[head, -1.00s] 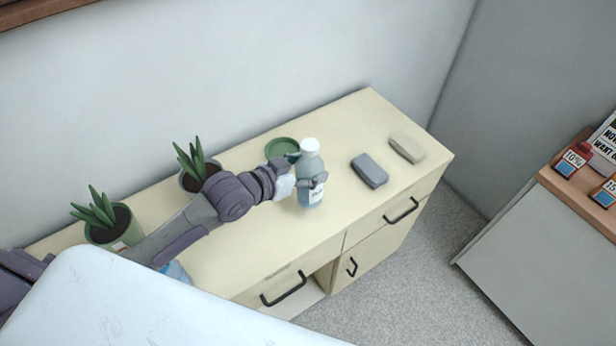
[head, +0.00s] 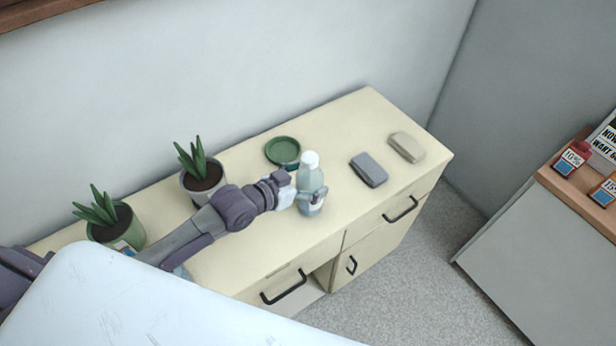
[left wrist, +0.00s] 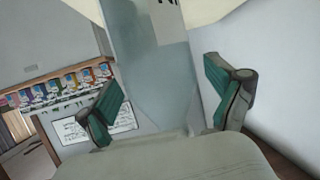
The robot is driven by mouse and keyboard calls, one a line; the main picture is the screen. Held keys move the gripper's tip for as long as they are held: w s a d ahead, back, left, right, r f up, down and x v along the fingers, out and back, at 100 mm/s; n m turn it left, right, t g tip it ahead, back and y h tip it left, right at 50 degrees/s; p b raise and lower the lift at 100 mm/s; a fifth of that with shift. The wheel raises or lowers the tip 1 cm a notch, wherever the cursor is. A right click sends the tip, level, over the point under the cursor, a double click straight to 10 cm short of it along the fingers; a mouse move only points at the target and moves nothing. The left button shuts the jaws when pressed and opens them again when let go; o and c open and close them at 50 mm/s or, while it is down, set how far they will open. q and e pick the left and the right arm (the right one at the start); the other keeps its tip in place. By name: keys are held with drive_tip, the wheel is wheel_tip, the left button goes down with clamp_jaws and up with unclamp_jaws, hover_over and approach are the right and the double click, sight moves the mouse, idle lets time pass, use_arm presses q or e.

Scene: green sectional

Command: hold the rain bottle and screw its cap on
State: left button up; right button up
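The rain bottle (head: 311,177) is a translucent blue-grey bottle standing upright over the cabinet top, with its label partly hidden. A white cap (head: 309,159) sits on its top; I cannot tell how tight it is. My left gripper (head: 311,197) reaches in from the left with its fingers around the lower body of the bottle. In the left wrist view, the bottle (left wrist: 155,60) is between the green-padded fingers of the left gripper (left wrist: 165,95). Whether its base touches the surface is unclear. My right gripper is not in view.
On the pale cabinet top (head: 250,230) are a green dish (head: 282,150) behind the bottle, a dark grey block (head: 369,170) and a beige block (head: 407,147) to its right. Two potted plants (head: 201,172) (head: 116,222) stand at left. A counter (head: 545,270) stands at far right.

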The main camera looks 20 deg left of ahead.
use_arm(q)
drive_tip(key=shift+r, duration=0.1)
drive_tip(key=b+v, duration=0.1)
drive_tip(key=v, duration=1.1)
idle(0.5)
